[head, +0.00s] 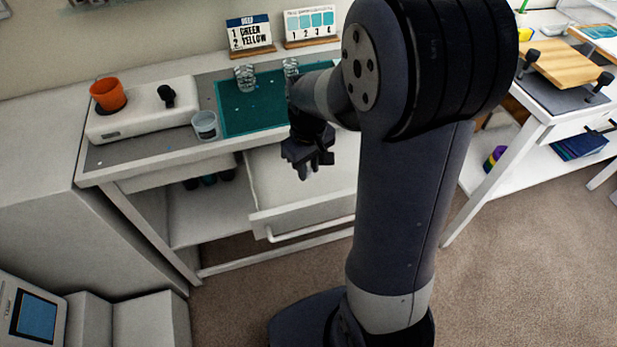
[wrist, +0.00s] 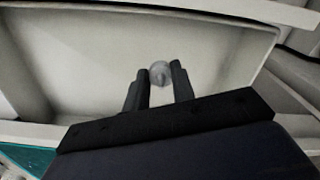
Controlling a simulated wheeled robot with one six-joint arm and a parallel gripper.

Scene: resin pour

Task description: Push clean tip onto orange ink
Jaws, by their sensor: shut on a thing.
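My gripper (head: 309,160) points down above the open drawer at the front of the workbench. In the wrist view my gripper (wrist: 158,88) has its two dark fingers closed around a small pale grey, round-ended piece (wrist: 160,70). This piece could be the clean tip, but its full shape is hidden by the fingers. I cannot make out any bottle of orange ink in either view. The only orange thing is a cup (head: 108,94) on the white device at the bench's left.
The pulled-out drawer (head: 285,215) looks empty where visible. On the bench are a white device (head: 140,118), a clear cup (head: 205,125), a green mat (head: 235,115) and a clear jar (head: 245,78). Two cards (head: 249,35) stand behind. My arm hides the bench's right end.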

